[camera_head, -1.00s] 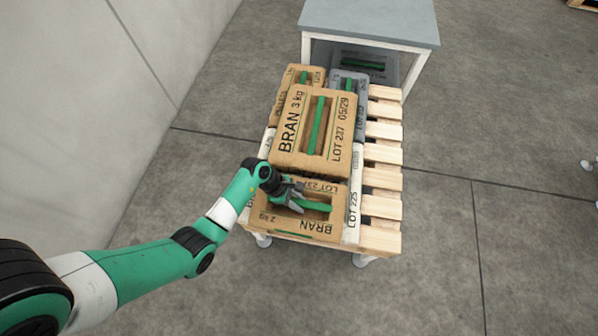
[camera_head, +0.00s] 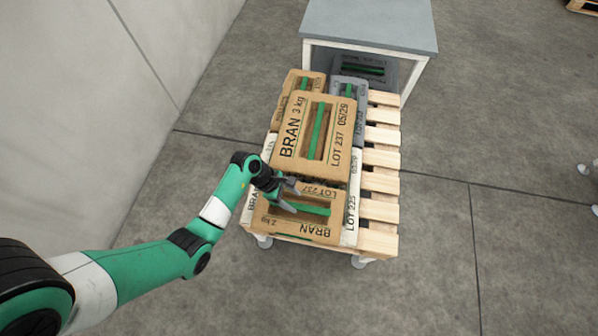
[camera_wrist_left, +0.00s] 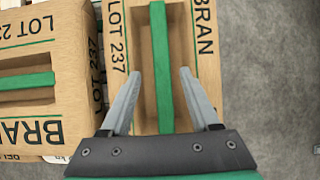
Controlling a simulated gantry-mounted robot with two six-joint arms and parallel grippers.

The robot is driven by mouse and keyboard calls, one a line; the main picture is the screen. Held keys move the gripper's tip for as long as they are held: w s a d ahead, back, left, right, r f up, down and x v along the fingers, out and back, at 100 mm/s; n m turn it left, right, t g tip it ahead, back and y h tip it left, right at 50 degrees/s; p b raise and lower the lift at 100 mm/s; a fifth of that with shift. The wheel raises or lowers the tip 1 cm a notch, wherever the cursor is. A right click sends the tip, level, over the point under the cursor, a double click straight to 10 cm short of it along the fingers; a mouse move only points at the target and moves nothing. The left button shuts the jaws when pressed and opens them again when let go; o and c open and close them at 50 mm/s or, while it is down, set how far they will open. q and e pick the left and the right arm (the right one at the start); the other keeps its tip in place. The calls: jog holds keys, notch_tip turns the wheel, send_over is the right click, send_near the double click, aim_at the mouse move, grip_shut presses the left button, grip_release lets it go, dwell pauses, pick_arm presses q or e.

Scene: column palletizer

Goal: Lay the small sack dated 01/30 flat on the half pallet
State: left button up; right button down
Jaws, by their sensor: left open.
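A small tan sack (camera_head: 262,222) marked BRAN, 2 kg and LOT 237 lies flat at the near end of the half pallet (camera_head: 377,239). A green bar handle (camera_head: 310,208) runs across its recess. It also shows in the wrist view (camera_wrist_left: 115,45); I cannot read a 01/30 date on it. My left gripper (camera_head: 293,194) is open and empty just above this sack. In the wrist view the handle (camera_wrist_left: 160,60) lies between the two spread fingers (camera_wrist_left: 158,73). My right gripper is not in view.
A larger tan 3 kg sack (camera_head: 340,155) dated 05/29 lies behind it on other sacks. Another tan sack (camera_head: 292,92) and a grey sack (camera_head: 361,93) lie farther back. A grey table (camera_head: 370,25) stands behind, with a dark sack (camera_head: 362,66) underneath. The pallet's right slats are bare.

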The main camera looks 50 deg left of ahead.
pick_arm(q)
jog(key=p+v, duration=0.2)
jog(key=v, duration=0.5)
jog(key=shift+p, duration=0.3)
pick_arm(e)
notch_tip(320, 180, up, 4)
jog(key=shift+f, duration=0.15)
pick_arm(q)
jog(key=shift+r, duration=0.15)
